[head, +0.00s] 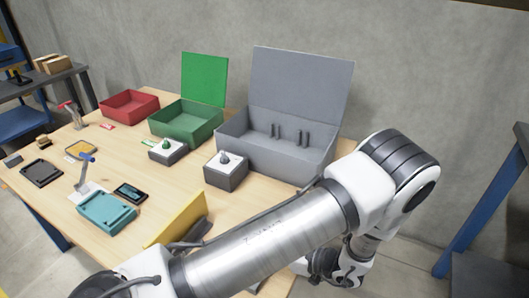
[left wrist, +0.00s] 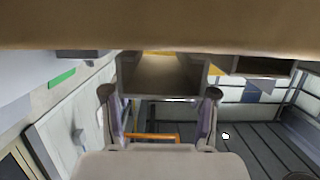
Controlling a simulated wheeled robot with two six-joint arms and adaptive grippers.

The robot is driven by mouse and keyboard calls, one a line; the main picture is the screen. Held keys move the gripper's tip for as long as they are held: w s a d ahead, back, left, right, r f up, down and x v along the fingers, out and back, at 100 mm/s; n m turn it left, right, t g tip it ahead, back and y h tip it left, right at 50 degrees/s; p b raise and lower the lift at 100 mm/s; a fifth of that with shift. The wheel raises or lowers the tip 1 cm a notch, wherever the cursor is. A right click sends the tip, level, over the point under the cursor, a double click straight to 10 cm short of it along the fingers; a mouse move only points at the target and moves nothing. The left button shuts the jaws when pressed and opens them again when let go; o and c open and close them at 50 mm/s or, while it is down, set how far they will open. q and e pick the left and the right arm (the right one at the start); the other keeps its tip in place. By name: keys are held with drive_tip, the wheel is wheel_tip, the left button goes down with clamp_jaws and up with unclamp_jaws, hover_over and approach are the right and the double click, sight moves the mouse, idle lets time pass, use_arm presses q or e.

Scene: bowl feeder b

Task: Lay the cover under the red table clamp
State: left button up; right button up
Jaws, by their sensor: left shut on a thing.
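The red table clamp (head: 70,110) stands near the far left edge of the table. My left arm crosses the front of the head view, and its gripper cannot be made out there. In the left wrist view my left gripper (left wrist: 160,93) has its two fingers on either side of a grey-brown, box-like piece (left wrist: 160,75) and is shut on it. I cannot tell for sure whether this piece is the cover. A teal case part (head: 107,212) and a black tray-like part (head: 42,172) lie on the table. My right gripper is not in view.
A blue-handled clamp (head: 84,172) stands behind the teal part. A red bin (head: 130,104), a green bin (head: 190,125) and a large grey box (head: 275,150) with raised lid line the back. A yellow panel (head: 178,219) stands by my arm. Two blocks (head: 168,151) (head: 225,172) stand mid-table.

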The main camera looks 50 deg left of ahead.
use_arm(q)
drive_tip(key=shift+a+f, duration=0.2)
drive_tip(key=shift+f, duration=0.45)
drive_tip(key=shift+r, duration=0.15)
drive_tip(key=shift+c, duration=0.7)
drive_tip(key=shift+d+r, duration=0.15)
drive_tip(key=shift+d, duration=0.1)
drive_tip(key=shift+f, duration=0.2)
drive_tip(key=o, duration=1.3)
drive_tip(key=shift+a, duration=0.1)
